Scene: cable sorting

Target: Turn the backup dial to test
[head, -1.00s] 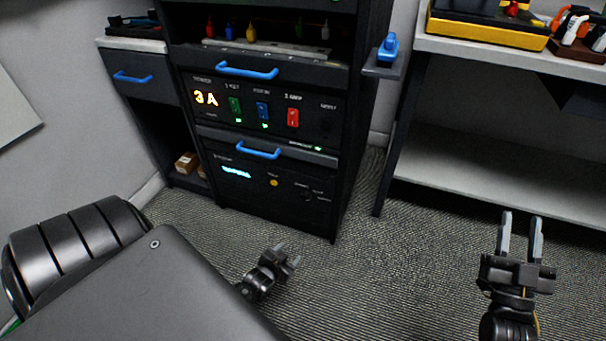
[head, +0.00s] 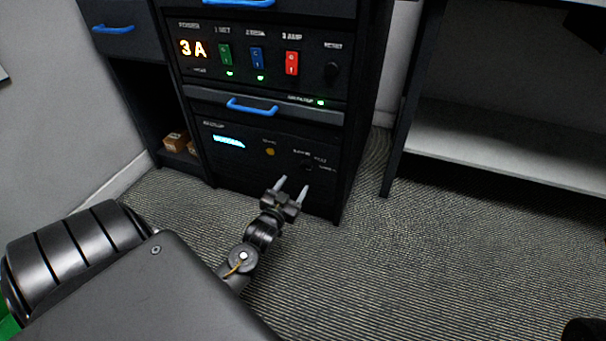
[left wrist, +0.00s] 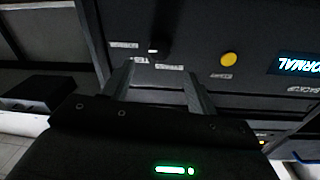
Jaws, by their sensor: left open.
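The backup panel (head: 232,165) is the dark lower front of the cabinet. Its small dark dial (head: 307,166) sits at the right, with small white labels around it. In the left wrist view the panel appears upside down, and the dial (left wrist: 158,48) has a pale mark on it. My left gripper (head: 291,186) is open and empty, just below and in front of the dial. In the left wrist view its fingers (left wrist: 159,70) point towards the dial, apart from it. A lit display (left wrist: 298,64) reads NORMAL. My right gripper is out of view.
A yellow button (head: 270,152) is left of the dial. Above are a blue handle (head: 252,107), a green switch (head: 225,55), a blue switch (head: 257,58), a red switch (head: 292,63) and another dark knob (head: 332,70).

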